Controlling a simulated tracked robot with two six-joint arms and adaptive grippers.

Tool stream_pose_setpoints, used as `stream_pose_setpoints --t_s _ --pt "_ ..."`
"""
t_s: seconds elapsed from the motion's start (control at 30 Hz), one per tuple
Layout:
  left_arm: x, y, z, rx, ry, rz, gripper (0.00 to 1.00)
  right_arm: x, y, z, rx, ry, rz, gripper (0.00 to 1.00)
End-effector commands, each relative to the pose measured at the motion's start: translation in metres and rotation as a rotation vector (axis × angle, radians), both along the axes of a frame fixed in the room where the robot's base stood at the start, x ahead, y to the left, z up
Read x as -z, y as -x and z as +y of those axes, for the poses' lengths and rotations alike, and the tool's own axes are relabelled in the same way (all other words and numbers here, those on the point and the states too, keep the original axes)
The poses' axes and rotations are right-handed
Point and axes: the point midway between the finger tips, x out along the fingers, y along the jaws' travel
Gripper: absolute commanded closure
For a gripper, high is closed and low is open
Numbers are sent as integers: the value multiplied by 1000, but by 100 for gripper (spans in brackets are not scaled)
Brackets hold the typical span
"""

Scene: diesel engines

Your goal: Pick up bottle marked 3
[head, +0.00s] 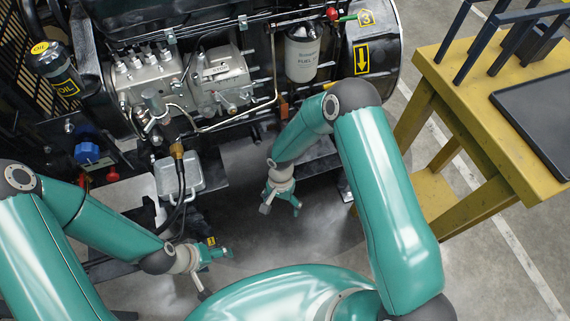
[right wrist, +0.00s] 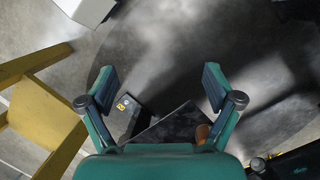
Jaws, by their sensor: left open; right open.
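I cannot pick out a bottle clearly marked 3. A dark bottle-like can (head: 57,72) with a yellow disc on top and an OIL label stands at the upper left, by the engine.
The diesel engine (head: 180,75) fills the upper left, with a white filter canister (head: 303,55) on it. A yellow table (head: 470,75) with a black tray (head: 540,105) stands at the right. Grey floor (head: 330,235) lies between my arms.

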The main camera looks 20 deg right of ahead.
Motion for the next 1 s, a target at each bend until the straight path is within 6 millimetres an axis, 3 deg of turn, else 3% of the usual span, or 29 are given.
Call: stream_pose_setpoints --t_s 0.03,0.17,0.27,0.33,0.4,0.5,0.67,1.0 --pt "39 0 0 0 0 0 25 39 -11 -1 21 46 -6 10" --pt "88 0 0 0 0 0 25 81 -46 -11 95 188 -47 10" --pt "124 0 0 0 0 0 25 98 -90 -20 153 310 -134 10" --pt "144 0 0 0 0 0 25 86 -139 -26 194 395 -247 10" --pt "154 0 0 0 0 0 25 61 -178 -33 228 462 -349 10" --pt "163 0 0 0 0 0 25 34 -211 -38 287 522 -451 10" --pt "168 0 0 0 0 -1 25 13 -234 -43 365 557 -538 10" --pt "166 0 0 0 0 -1 25 31 -239 -63 387 564 -547 10"
